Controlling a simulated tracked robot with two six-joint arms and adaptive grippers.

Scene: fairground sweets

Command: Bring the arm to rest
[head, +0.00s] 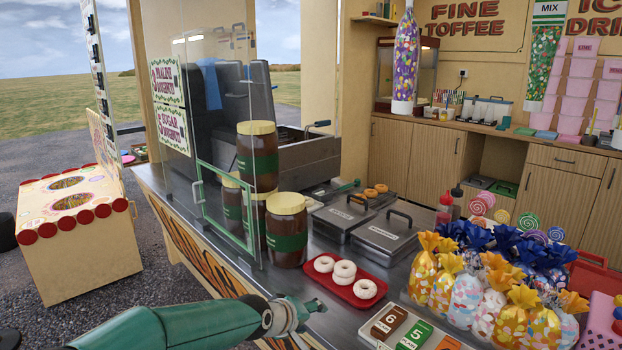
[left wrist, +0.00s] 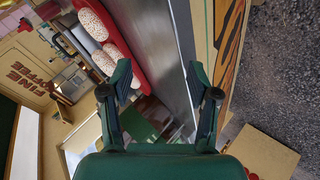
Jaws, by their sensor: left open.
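My left arm, green, comes in from the bottom left of the head view. It ends in a grey wrist part (head: 285,315) just in front of the counter's near edge, below the red tray; the fingers are hard to make out there. In the left wrist view my left gripper (left wrist: 160,80) has its two dark green fingers wide apart with nothing between them. Behind the fingers lie the counter's metal edge and the red tray (left wrist: 133,62) with pale doughnuts. My right gripper is in neither view.
On the counter stand brown jars with yellow lids (head: 287,230), white doughnuts (head: 344,272) on the red tray, lidded steel containers (head: 382,242), several sweet bags (head: 467,297) and numbered blocks (head: 414,336). A clear screen (head: 222,100) rises at the left. Gravel ground lies outside the counter.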

